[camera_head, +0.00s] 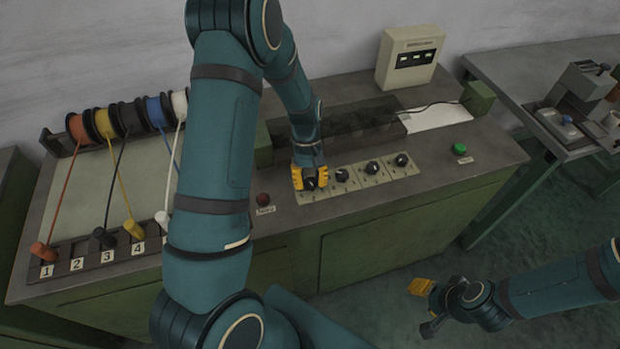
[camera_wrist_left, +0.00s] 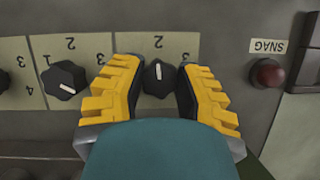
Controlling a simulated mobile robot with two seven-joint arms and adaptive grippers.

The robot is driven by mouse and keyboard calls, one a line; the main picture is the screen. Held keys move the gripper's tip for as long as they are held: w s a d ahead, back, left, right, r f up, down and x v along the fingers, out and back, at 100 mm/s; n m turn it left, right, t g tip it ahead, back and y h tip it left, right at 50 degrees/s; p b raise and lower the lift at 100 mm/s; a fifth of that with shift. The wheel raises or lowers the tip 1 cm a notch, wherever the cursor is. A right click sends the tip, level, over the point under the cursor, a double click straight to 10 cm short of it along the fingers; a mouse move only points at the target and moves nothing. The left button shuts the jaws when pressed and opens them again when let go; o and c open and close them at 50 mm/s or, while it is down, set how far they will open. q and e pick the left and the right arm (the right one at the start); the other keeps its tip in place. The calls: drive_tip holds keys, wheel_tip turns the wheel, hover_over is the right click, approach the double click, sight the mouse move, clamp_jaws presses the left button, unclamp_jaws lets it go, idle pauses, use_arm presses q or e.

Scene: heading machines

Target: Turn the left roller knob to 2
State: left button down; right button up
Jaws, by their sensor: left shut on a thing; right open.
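My left gripper (camera_head: 311,183) is shut on the leftmost black knob of the row on the machine top. In the left wrist view its yellow fingers (camera_wrist_left: 157,88) stand on both sides of this left roller knob (camera_wrist_left: 157,77). The knob's white pointer line points up in that view, toward the printed 2 on its pale scale plate (camera_wrist_left: 158,42). A 3 shows to the right of the 2; the left part of the scale is hidden by a finger. My right gripper (camera_head: 425,308) is open and empty over the floor, in front of the bench.
Three more knobs stand in the row to the right, the nearest (camera_head: 342,175) close to my left gripper. A red SNAG button (camera_head: 263,199) is to its left, a green button (camera_head: 459,149) far right. Coloured wire spools (camera_head: 130,116) stand at the left.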

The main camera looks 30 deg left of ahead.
use_arm(q)
drive_tip(key=shift+s+f+m, duration=0.1)
drive_tip(key=shift+m, duration=0.4)
drive_tip(key=c, duration=0.6)
unclamp_jaws()
drive_tip(key=v, duration=1.2)
drive_tip(key=shift+w+d, duration=0.2)
drive_tip(key=shift+d, duration=0.05)
drive_tip(key=shift+s, duration=0.1)
